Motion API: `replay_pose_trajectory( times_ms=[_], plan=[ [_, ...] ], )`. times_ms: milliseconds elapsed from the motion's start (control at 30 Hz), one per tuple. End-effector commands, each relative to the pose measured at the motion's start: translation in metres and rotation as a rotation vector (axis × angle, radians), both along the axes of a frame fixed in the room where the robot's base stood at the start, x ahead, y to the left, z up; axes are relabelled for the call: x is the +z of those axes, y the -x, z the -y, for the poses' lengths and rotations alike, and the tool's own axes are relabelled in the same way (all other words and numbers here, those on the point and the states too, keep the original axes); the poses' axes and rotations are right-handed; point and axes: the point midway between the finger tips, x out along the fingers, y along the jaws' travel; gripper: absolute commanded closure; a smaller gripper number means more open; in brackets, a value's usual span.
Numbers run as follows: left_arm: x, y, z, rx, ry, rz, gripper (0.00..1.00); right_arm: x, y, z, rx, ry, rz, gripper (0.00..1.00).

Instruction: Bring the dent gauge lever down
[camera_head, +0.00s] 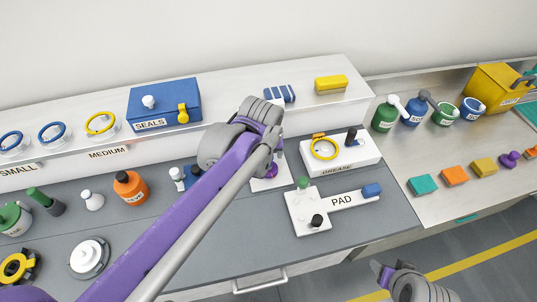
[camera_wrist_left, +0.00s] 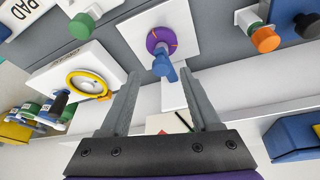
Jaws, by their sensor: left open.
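The white GREASE box with a yellow ring (camera_head: 340,155) and the white PAD block (camera_head: 340,200) stand right of my left arm. A blue SEALS box (camera_head: 165,103) is on the raised shelf behind. A white card (camera_wrist_left: 168,123) lies between my fingers' bases.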

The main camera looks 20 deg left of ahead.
Motion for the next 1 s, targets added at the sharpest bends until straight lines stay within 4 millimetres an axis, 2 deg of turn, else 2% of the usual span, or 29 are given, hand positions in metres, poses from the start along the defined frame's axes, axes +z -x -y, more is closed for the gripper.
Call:
replay_pose_trajectory(
  times_ms=[100,333,500,1000],
  plan=[
    [0.025,0.009,0.002,-0.001,0.0,0.0,0.37,0.004,-0.001,0.0,0.0,0.0,0.003,0.36],
    [0.053,0.02,0.005,-0.001,0.0,-0.001,0.37,0.007,-0.002,0.0,0.0,0.0,0.004,0.36],
    [0.058,0.022,0.006,-0.001,0.0,-0.001,0.37,0.007,-0.002,0.0,0.0,0.0,0.005,0.36],
    [0.056,0.024,0.006,-0.006,-0.001,0.001,0.37,0.007,-0.002,0.0,0.0,0.0,0.004,0.36]
  ],
)
